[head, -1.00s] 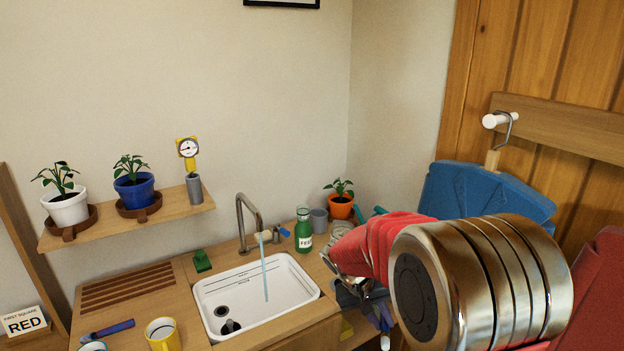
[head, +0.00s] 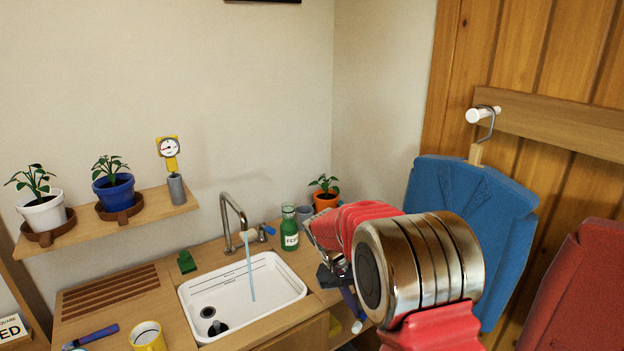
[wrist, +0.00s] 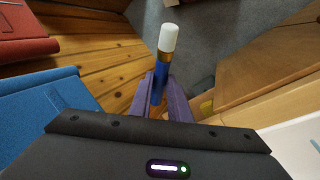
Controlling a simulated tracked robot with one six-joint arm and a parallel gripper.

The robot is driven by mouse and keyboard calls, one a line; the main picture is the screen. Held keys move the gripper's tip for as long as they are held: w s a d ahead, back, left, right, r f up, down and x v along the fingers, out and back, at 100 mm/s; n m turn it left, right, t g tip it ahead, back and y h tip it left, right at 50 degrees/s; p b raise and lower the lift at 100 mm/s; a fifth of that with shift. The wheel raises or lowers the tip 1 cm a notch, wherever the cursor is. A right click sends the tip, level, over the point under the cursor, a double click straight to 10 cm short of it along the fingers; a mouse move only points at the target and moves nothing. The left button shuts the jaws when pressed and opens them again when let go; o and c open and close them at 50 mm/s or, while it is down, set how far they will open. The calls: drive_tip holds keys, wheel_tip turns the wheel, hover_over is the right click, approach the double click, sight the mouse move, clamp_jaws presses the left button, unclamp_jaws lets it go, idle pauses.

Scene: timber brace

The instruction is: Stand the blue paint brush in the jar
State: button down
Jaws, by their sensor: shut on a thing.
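The blue paint brush (wrist: 160,76) is in my gripper (wrist: 161,97), clamped between its purple fingers in the wrist view. Its white bristle end points away from the gripper, beyond a brass-coloured band. In the head view, my gripper (head: 351,302) hangs right of the sink, and the white brush end (head: 357,327) shows below it. A small grey jar-like vessel (head: 304,213) stands behind the counter's right part, beside the green bottle, partly hidden. I cannot tell for sure that it is the jar.
A white sink (head: 240,298) with running water and a tap (head: 229,222) lies left of my gripper. A green bottle (head: 289,230) and an orange plant pot (head: 326,199) stand nearby. A yellow mug (head: 147,337) is front left. Blue (head: 470,230) and red (head: 570,300) padded items are at right.

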drive_tip(key=w+a+r+m+g+y, duration=0.1)
drive_tip(key=w+a+m+g+y, duration=0.1)
drive_tip(key=w+a+m+y, duration=0.9)
drive_tip(key=shift+w+a+r+m+y, duration=0.25)
drive_tip(key=shift+w+m+y, duration=0.85)
drive_tip(key=shift+w, duration=1.35)
drive_tip(key=shift+w+a+r+m, duration=0.1)
drive_tip(key=shift+w+m, duration=0.2)
drive_tip(key=shift+w, duration=0.1)
drive_tip(key=shift+w+a+r+t+y, duration=0.2)
drive_tip(key=shift+w+t+y, duration=0.1)
drive_tip(key=shift+w+y, duration=0.1)
drive_tip(key=shift+w+a+r+m+t, duration=0.1)
drive_tip(key=shift+w+r+m+t, duration=0.2)
drive_tip(key=shift+w+r+m, duration=0.2)
drive_tip(key=shift+w+a+r+t+y, duration=0.15)
drive_tip(key=shift+w+t+y, duration=0.15)
drive_tip(key=shift+w+y, duration=0.15)
